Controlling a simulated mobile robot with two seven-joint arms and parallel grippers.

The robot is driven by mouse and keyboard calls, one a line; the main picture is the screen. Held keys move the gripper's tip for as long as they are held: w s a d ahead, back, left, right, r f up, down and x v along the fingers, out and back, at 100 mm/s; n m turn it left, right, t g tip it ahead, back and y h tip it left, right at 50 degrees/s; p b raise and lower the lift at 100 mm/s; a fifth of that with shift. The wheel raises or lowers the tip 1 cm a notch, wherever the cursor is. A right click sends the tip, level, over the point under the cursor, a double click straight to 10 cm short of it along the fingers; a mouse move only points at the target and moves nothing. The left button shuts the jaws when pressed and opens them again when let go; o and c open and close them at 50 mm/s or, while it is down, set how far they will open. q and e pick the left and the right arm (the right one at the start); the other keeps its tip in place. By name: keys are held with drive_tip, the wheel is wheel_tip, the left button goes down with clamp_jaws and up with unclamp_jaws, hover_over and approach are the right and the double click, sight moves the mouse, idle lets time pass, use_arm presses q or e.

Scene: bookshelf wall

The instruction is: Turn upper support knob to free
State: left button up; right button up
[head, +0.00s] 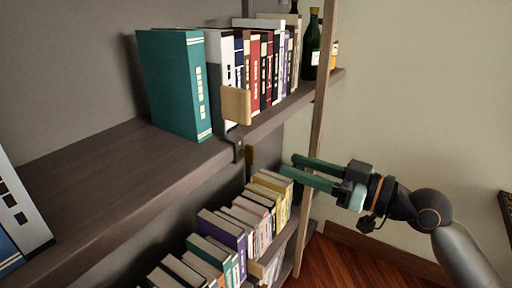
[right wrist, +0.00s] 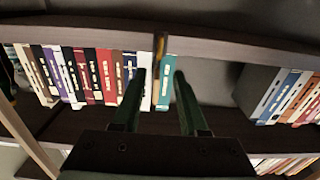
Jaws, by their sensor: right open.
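A tan wooden block (head: 236,105), which looks like the upper support knob, sits at the front edge of the upper shelf, before a white-and-black book. A small metal fitting (head: 239,150) is on the shelf edge below it. In the right wrist view a narrow tan-brown piece (right wrist: 159,45) shows on the shelf edge; I cannot tell whether it is the knob. My right gripper (head: 290,164) is open and empty, its green fingers reaching left below the upper shelf, apart from the block. In the wrist view the gripper (right wrist: 159,72) points at the shelf. My left gripper is out of view.
A teal book (head: 175,85) and several others stand on the upper shelf (head: 110,170), with a green bottle (head: 311,45) at the right. More books (head: 240,225) fill the lower shelf. A wooden post (head: 318,120) rises near my right fingers. Floor is free at right.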

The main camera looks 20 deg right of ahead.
sight(253, 152)
drive_tip(key=p+x, duration=0.2)
drive_tip(key=x, duration=0.7)
drive_tip(key=shift+w+a, duration=0.2)
drive_tip(key=shift+w, duration=0.1)
drive_tip(key=shift+c, duration=0.3)
clamp_jaws()
